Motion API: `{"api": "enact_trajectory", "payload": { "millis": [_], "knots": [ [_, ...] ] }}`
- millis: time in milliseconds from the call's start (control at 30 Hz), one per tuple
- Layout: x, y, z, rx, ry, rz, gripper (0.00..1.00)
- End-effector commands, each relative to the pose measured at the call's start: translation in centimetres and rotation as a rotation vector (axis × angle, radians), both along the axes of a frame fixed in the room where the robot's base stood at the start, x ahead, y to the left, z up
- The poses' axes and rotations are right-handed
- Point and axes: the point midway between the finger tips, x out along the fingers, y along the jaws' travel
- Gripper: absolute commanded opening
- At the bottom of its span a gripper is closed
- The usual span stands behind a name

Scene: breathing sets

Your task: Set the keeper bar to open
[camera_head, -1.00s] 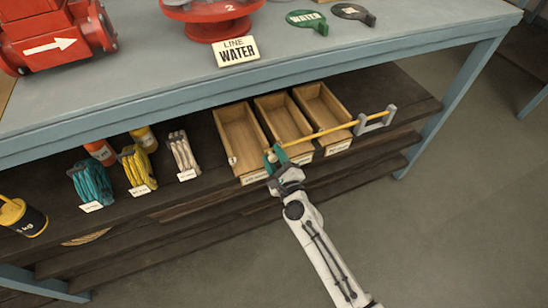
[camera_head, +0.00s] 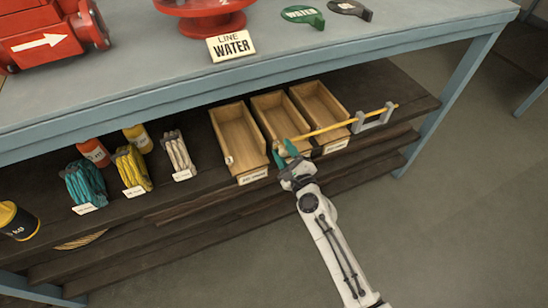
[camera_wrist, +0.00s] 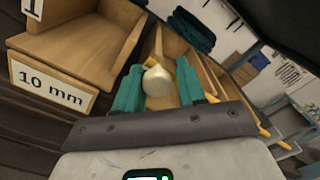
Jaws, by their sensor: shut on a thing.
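The keeper bar (camera_head: 330,128) is a thin yellow rod across the front of the wooden bins on the shelf. It runs through a grey bracket (camera_head: 372,119) at the right, and its right end sticks out past it. My gripper (camera_head: 286,149), with teal fingers, is at the bar's left end. In the wrist view, my gripper (camera_wrist: 157,92) is shut on the bar's cream knob (camera_wrist: 158,82). The bar lies across the middle bin (camera_head: 278,118) and right bin (camera_head: 318,108). The left bin (camera_head: 239,138) has no bar across its front.
The blue bench top (camera_head: 130,95) overhangs the shelf behind my arm. Teal, yellow and white bundles (camera_head: 178,155) stand left of the bins. In the wrist view a 10 mm label (camera_wrist: 52,84) is close at the left. The floor (camera_head: 460,190) at right is clear.

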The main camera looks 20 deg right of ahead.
Motion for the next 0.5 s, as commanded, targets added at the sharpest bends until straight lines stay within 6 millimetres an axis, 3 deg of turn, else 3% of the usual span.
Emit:
{"api": "enact_trajectory", "payload": {
  "millis": [33,167,500],
  "knots": [
    [-0.2,-1.4,-1.1,0.009,0.009,-0.006,0.00],
    [-0.2,-4.3,-1.2,0.009,0.009,-0.006,0.00],
    [-0.2,-14.1,-1.1,0.011,0.007,-0.006,0.00]
  ]
}}
